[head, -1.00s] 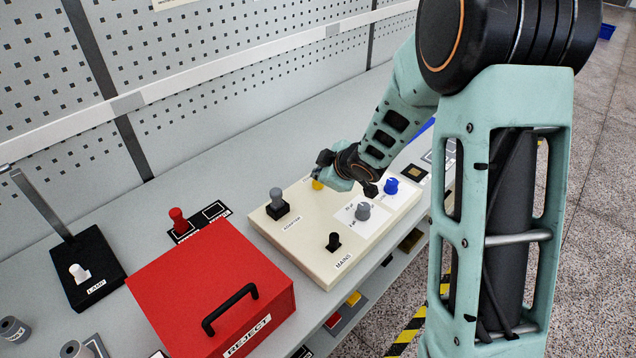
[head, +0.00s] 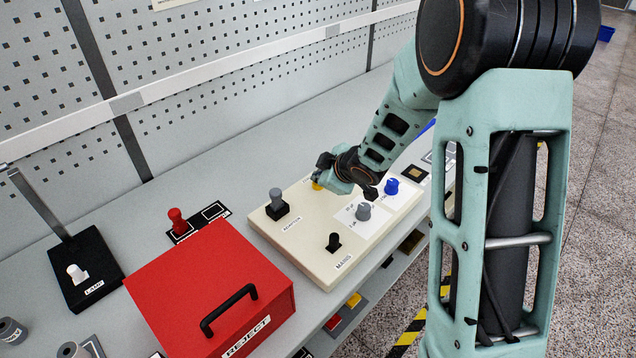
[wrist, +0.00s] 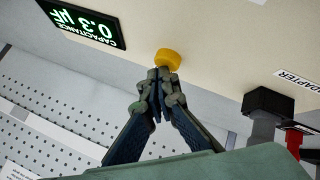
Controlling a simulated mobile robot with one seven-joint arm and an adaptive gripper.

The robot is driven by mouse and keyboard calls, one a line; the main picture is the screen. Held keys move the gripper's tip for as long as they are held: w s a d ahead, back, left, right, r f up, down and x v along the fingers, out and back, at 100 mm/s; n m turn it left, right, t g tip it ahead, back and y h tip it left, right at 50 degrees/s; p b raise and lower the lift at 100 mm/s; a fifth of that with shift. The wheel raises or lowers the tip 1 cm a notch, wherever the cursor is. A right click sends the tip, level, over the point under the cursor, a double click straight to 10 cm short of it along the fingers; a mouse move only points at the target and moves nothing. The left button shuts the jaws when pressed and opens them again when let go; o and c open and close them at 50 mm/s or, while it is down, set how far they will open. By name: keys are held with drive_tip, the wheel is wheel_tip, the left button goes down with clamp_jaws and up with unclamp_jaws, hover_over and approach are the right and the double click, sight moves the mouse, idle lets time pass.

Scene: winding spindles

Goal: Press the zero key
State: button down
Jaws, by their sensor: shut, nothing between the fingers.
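A yellow key (head: 316,186) stands on the cream panel (head: 302,264), and its label is mostly hidden, so I cannot read it. In the wrist view the yellow key (wrist: 168,58) is a round cap just beyond my fingertips. My gripper (wrist: 158,82) is shut and empty, its tips close together at the near edge of the cap. I cannot tell whether they touch it. In the head view my gripper (head: 321,174) is over the key and partly covers it. A green-digit display (wrist: 85,22) reading 0.3 µF, labelled capacitance, is beside it in the wrist view.
The panel also carries a grey adapter knob (head: 276,197), a black mains switch (head: 333,242), a grey dial (head: 363,211) and a blue post (head: 391,187). A red reject box (head: 200,290) stands at its left. The bench behind is clear.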

drive_tip(key=shift+f, duration=0.2)
drive_tip(key=shift+r, duration=0.1)
idle(0.4)
drive_tip(key=shift+r+p, duration=0.75)
drive_tip(key=shift+r, duration=0.05)
wheel_tip(320, 180, up, 5)
drive_tip(key=p, duration=0.5)
drive_tip(key=shift+r, duration=0.1)
idle(0.5)
